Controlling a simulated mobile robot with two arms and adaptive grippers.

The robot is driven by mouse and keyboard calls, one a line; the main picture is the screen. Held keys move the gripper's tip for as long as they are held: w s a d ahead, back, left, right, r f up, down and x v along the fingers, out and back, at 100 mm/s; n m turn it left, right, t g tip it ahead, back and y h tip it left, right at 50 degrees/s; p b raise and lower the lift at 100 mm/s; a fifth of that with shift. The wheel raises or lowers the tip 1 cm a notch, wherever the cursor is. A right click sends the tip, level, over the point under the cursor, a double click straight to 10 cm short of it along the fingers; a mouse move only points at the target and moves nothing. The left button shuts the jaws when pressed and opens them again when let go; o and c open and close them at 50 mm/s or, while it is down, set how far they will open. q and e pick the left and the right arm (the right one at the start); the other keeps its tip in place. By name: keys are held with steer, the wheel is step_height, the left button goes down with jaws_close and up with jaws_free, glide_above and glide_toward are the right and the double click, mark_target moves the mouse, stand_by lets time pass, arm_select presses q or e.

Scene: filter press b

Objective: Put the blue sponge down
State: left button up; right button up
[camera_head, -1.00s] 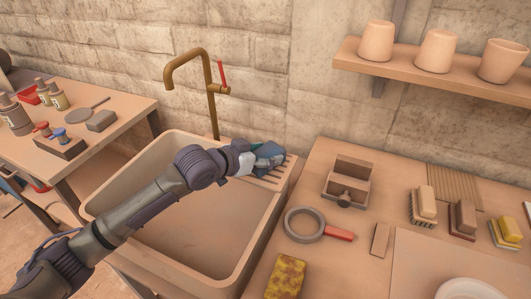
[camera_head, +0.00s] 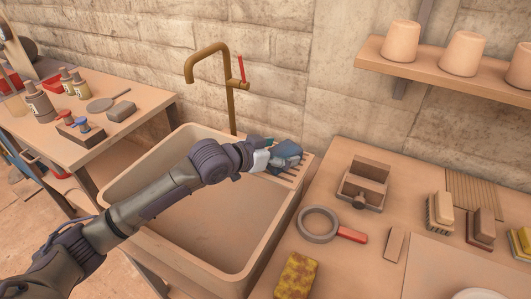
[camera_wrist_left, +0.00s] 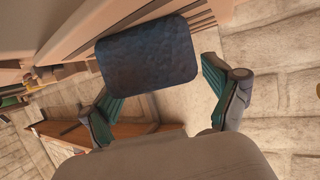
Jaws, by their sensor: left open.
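The blue sponge (camera_head: 288,152) is on the slatted drainer (camera_head: 292,176) at the back right corner of the sink (camera_head: 262,235). My left gripper (camera_head: 271,154) is at the sponge's left side, and its jaws are open. In the left wrist view the dark blue sponge (camera_wrist_left: 148,52) shows ahead of the two spread fingers of my left gripper (camera_wrist_left: 158,85). The sponge's underside is hidden. My right gripper is in neither view.
A brass tap (camera_head: 231,95) with a red lever stands behind the sink. The right counter holds a magnifier-like ring (camera_head: 318,224) with a red handle, a yellow sponge (camera_head: 297,276), a wooden holder (camera_head: 364,182) and several brushes. Bottles stand on the left table (camera_head: 150,112).

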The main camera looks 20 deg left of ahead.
arm_select(q)
steer(key=v, duration=1.1)
steer(key=shift+b, duration=0.4)
steer(key=shift+s+a+r, duration=0.1)
